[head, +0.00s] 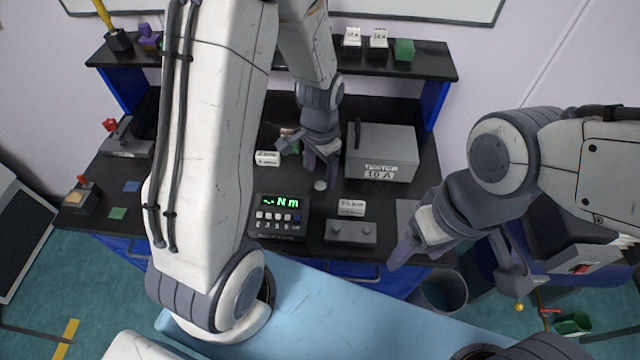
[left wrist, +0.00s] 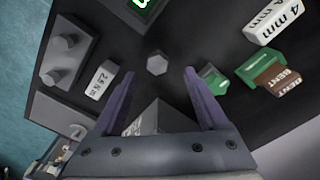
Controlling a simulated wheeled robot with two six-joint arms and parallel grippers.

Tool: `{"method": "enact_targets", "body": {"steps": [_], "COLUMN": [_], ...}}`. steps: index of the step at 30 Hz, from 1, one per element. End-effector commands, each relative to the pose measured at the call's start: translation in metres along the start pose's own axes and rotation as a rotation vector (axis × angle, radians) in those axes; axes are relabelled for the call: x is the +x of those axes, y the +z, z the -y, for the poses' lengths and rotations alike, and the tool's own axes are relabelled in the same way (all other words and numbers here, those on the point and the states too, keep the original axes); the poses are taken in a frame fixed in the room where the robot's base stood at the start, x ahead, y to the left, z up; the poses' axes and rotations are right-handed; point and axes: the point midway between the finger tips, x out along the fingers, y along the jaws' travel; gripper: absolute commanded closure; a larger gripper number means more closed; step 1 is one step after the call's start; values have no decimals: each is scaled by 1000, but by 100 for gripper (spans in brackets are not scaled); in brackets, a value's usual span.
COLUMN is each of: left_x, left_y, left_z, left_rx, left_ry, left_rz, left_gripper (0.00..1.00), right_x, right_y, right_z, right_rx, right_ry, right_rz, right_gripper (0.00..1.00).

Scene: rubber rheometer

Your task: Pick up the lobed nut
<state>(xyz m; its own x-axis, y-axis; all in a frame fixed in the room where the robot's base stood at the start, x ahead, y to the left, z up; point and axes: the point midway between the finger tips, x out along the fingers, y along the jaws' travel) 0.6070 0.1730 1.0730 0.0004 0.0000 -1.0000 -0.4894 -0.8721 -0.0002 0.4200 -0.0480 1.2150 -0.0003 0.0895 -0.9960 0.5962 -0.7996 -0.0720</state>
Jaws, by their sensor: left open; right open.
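A small pale grey piece, which looks like the lobed nut (head: 320,184), lies on the black bench top. It also shows in the left wrist view (left wrist: 157,63), where its outline looks roughly six-sided. My left gripper (head: 321,176) is open and empty above the bench. Its two fingers (left wrist: 158,82) point down towards the nut, which appears between and just beyond the tips, apart from them. My right gripper (head: 398,256) is open and empty over the bench's front right edge, away from the nut.
The grey tester box (head: 381,150) stands right of my left gripper. The torque display (head: 279,214), a white label block (head: 351,207) and a grey two-knob block (head: 350,232) are in front. A 4 mm label block (head: 267,158) and green block (left wrist: 214,80) are near.

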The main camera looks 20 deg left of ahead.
Motion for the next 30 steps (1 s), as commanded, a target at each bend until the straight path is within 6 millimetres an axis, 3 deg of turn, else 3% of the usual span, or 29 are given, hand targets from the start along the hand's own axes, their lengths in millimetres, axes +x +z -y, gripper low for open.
{"method": "enact_targets", "body": {"steps": [2, 7, 16, 17, 21, 23, 30], "left_x": [9, 30, 35, 35, 35, 35, 35], "left_y": [5, 4, 4, 4, 4, 4, 4], "left_z": [-4, -4, -3, -3, -3, -3, -3], "left_rx": [0, -1, -1, -1, -1, -1, -1], "left_ry": [4, 2, 0, 0, 0, 0, 0], "left_rz": [8, 4, 0, 0, 0, 0, 0], "left_gripper": [24, 24, 24, 28, 81, 100, 100], "right_x": [-10, -13, -13, -13, -13, -13, -13], "right_y": [-1, -1, -1, -1, -1, -1, -1], "right_z": [1, 1, 1, 1, 1, 1, 1], "right_rx": [-1, -2, -2, -2, -2, -2, -2], "right_ry": [0, 0, 0, 0, 0, 0, 0], "right_rz": [0, 0, 0, 0, 0, 0, 0], "right_gripper": [29, 29, 29, 29, 29, 29, 29]}}
